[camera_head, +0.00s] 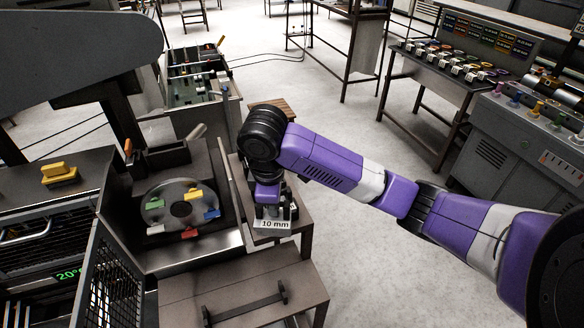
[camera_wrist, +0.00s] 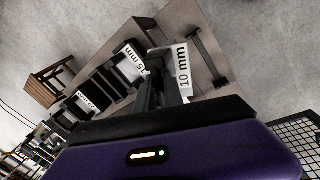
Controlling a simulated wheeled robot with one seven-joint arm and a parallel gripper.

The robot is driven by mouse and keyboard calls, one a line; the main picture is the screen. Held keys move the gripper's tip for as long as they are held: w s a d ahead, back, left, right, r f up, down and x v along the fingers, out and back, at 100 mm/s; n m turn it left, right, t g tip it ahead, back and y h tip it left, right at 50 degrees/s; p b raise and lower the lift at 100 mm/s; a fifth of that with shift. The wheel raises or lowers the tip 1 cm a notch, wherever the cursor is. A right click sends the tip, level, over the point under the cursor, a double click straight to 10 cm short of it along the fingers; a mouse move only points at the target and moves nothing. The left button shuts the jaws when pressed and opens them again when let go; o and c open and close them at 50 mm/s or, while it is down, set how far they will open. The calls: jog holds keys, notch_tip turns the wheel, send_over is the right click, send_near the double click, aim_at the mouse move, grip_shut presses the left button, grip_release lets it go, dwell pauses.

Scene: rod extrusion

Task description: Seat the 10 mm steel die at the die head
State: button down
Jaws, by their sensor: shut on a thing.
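My gripper (camera_head: 270,208) is down at a narrow side stand, just behind a white label (camera_head: 275,224) reading 10 mm. In the wrist view, the fingers (camera_wrist: 168,92) are close together beside the same 10 mm label (camera_wrist: 184,73). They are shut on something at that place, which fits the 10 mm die. The die itself is mostly hidden by the fingers and I cannot make out its shape. I cannot tell for certain which part is the die head. A round grey plate (camera_head: 163,212) with several coloured blocks lies on the machine to the left.
A 15 mm label (camera_wrist: 133,61) and another label (camera_wrist: 85,101) mark neighbouring places. A low table (camera_head: 235,280) with a dark bar stands in front. A mesh guard (camera_head: 112,270) and a yellow-handled block (camera_head: 60,172) are at left. Open floor (camera_head: 350,270) lies to the right.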

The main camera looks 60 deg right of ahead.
jog(key=a+f+m, duration=0.3)
jog(key=a+f, duration=0.5)
jog(key=a, duration=0.2)
jog(key=w+a+f+m, duration=0.1)
jog(key=a+f+m, duration=0.1)
jog(key=a+f, duration=0.6)
jog(key=a, duration=0.2)
jog(key=shift+a+m+g, duration=0.35)
jog(key=shift+m+g, duration=0.05)
